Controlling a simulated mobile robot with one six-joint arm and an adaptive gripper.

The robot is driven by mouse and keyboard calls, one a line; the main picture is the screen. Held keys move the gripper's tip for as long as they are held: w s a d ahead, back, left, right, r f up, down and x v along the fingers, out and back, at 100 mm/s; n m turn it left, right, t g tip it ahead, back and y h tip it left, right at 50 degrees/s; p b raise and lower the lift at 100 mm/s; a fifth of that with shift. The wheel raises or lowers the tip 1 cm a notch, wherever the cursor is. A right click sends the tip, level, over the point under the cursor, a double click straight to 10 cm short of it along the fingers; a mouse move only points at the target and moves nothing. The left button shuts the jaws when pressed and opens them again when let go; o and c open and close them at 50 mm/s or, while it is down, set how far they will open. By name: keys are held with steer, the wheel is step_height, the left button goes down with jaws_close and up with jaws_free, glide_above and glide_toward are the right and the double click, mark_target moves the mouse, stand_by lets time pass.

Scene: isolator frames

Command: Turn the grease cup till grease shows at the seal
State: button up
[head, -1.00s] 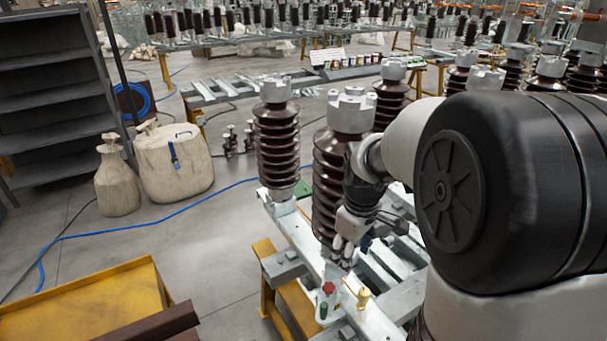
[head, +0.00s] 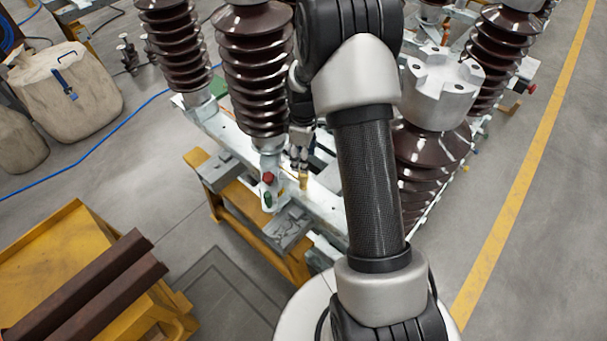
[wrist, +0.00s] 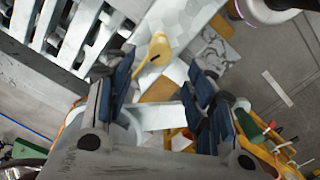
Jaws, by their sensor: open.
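The grease cup (head: 303,181) is a small brass-yellow piece on the pale frame beam, right of a red knob. In the wrist view the brass cup (wrist: 158,49) shows beyond the fingers, with a dark slot-like mark on it. My gripper (head: 299,158) points down close above the cup in the head view. In the wrist view my gripper (wrist: 162,88) is open, its blue-padded fingers apart with nothing held. The cup looks apart from the fingers, though the exact gap cannot be told. The seal is not clearly seen, and I make out no grease.
The red knob (head: 268,178) and a green piece (head: 268,199) sit just left of the cup. Brown ribbed insulators (head: 250,70) stand close behind and right. A yellow table (head: 75,255) with brown bars is at lower left. Open floor lies between.

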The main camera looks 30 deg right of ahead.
mark_target(303, 176)
step_height(303, 176, down, 8)
steer(key=shift+f+b, duration=0.1)
steer(key=shift+b, duration=0.8)
steer(key=c, duration=1.1)
steer(key=shift+o, duration=0.2)
steer(key=shift+m, duration=0.3)
steer(key=m, duration=0.4)
steer(key=shift+m, duration=0.3)
steer(key=m, duration=0.4)
steer(key=shift+m+p, duration=0.3)
steer(key=shift+p, duration=0.05)
steer(key=m, duration=0.5)
steer(key=shift+m, duration=2.4)
